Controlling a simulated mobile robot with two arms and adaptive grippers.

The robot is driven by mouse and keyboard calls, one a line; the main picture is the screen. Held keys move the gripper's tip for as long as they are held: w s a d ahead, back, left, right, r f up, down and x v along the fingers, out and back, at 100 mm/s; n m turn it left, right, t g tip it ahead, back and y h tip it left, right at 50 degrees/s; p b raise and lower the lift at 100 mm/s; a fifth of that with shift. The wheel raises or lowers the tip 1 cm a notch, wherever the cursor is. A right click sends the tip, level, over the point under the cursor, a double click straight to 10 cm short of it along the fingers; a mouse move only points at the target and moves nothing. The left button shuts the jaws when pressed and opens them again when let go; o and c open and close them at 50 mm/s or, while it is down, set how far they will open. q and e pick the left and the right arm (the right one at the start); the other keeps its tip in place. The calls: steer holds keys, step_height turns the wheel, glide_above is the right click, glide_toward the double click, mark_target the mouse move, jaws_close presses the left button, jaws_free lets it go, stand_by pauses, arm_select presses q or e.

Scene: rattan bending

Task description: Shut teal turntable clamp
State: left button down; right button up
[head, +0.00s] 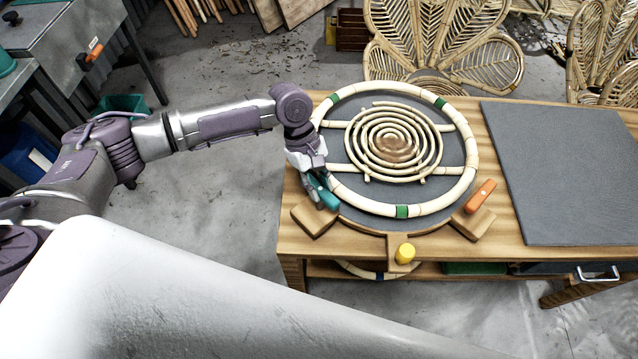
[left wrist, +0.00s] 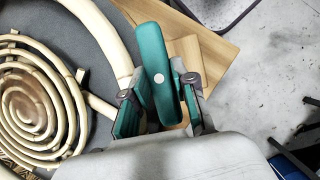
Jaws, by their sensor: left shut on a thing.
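The teal turntable clamp (head: 326,196) is at the left front of the dark turntable, beside a wooden block (head: 313,220) and close to the pale rattan ring (head: 402,209). My left gripper (head: 318,178) is over the clamp and shut on it. In the left wrist view the teal clamp (left wrist: 154,66) is a long lever with a pale round pivot, lying between the two fingers of my left gripper (left wrist: 160,105). The gripper hides part of it in the head view. How far the clamp is turned is hard to tell. My right gripper is not in view.
A rattan spiral (head: 393,142) lies inside the ring. An orange clamp (head: 481,195) is at the turntable's right front, and a yellow knob (head: 404,253) at its front edge. A grey mat (head: 565,170) covers the bench's right side. Rattan chair backs (head: 440,45) stand behind.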

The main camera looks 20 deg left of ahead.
arm_select(q)
steer(key=shift+r+m+p, duration=0.2)
steer(key=shift+m+p, duration=0.2)
steer(key=shift+p, duration=0.4)
steer(key=m+g+p, duration=0.1)
steer(key=m+p, duration=0.1)
steer(key=shift+d+r+y+p, duration=0.1)
steer(key=shift+y+p, duration=0.2)
steer(key=shift+p, duration=0.1)
steer(key=shift+m+y+p, duration=0.3)
steer(key=shift+m+p, duration=0.35)
steer(key=shift+m, duration=0.25)
steer(key=m+g+y+p, duration=0.1)
steer(key=m, duration=0.1)
steer(key=shift+w+m, duration=0.1)
steer(key=shift+m, duration=0.3)
steer(key=m+y+p, duration=0.1)
steer(key=m, duration=0.2)
steer(key=shift+d+m, duration=0.15)
steer(key=shift+m, duration=0.15)
steer(key=m+y+p, duration=0.1)
steer(key=m, duration=0.2)
steer(key=shift+y, duration=0.3)
steer(key=shift+f+m+y+p, duration=0.2)
steer(key=shift+m+y+p, duration=0.5)
steer(key=shift+m, duration=1.2)
steer(key=shift+d, duration=0.1)
